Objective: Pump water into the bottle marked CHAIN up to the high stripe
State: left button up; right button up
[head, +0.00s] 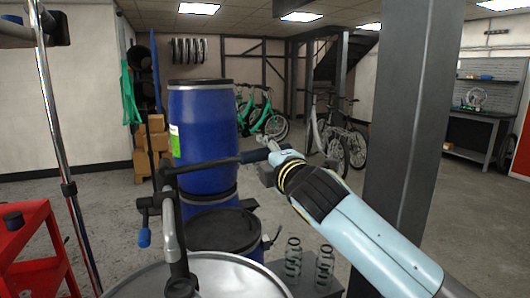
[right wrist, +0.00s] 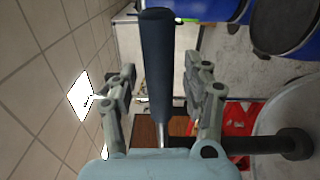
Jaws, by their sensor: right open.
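A hand pump (head: 172,225) with a grey pipe and dark fittings rises from a silver drum top (head: 215,272) in the head view. Its lever handle (head: 215,161) runs to the right. My right gripper (head: 268,165) is at the lever's far end. In the right wrist view, my open right gripper (right wrist: 158,82) has the dark blue grip (right wrist: 155,50) between its fingers, with gaps visible beside it. Two small ringed, clear-looking objects (head: 293,262) (head: 324,266), possibly bottles, stand at the bottom; no CHAIN mark or stripe is readable. My left gripper is out of view.
Blue barrels (head: 203,125) stand behind the pump, one with a dark lid (head: 225,228). A grey pillar (head: 410,130) stands behind my right arm. A red cart (head: 35,255) and a metal pole (head: 55,130) are at left. Bikes (head: 335,140) stand farther back.

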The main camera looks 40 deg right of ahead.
jog(key=shift+w, duration=0.15)
grip_shut()
dwell(0.4)
